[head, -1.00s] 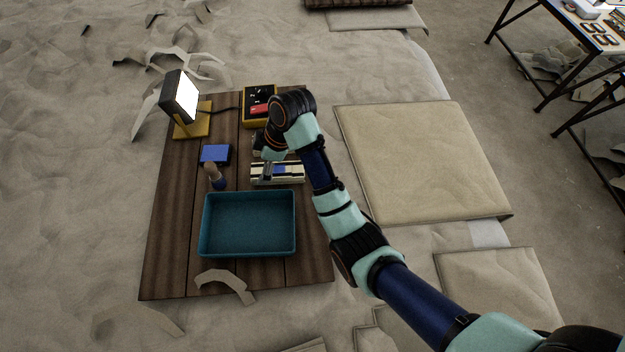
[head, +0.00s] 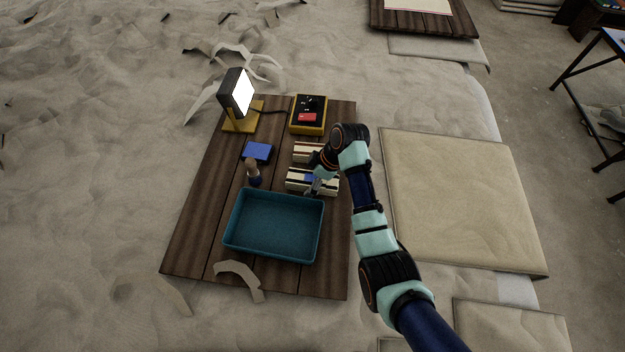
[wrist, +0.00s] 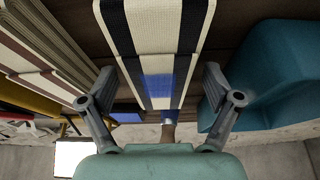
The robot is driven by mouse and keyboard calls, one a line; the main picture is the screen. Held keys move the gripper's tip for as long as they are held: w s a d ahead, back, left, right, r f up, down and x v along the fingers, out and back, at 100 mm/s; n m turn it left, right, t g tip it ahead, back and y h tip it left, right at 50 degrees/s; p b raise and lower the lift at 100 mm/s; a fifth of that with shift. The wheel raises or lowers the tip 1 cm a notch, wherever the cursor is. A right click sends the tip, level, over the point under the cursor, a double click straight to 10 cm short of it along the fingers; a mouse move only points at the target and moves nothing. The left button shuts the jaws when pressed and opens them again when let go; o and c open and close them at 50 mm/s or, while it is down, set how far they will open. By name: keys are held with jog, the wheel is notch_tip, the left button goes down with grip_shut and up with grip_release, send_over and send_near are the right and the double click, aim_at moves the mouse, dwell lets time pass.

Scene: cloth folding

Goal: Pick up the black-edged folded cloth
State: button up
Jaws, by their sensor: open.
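The black-edged folded cloth (head: 297,180) lies on the wooden board, just beyond the teal tray. In the wrist view the cloth (wrist: 155,30) is cream with black stripes along its sides and a blue patch near its close end. My gripper (head: 314,186) is open and low over the cloth, hiding part of it in the head view. In the wrist view my gripper (wrist: 160,85) has one finger on each side of the cloth, with visible gaps. Whether the fingertips reach below its top cannot be told.
The teal tray (head: 228,243) stands close to the right finger in the wrist view. A brown-edged cloth (head: 303,148) lies just beyond. A yellow case (head: 308,126), lamp (head: 237,95), blue box (head: 257,152) and small figure (head: 253,173) share the board (head: 200,235).

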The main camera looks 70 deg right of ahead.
jog(key=c, duration=1.4)
notch_tip(320, 180, up, 11)
notch_tip(320, 180, up, 9)
jog(key=p, duration=0.7)
send_over(312, 177)
jog(key=shift+s+a, duration=0.1)
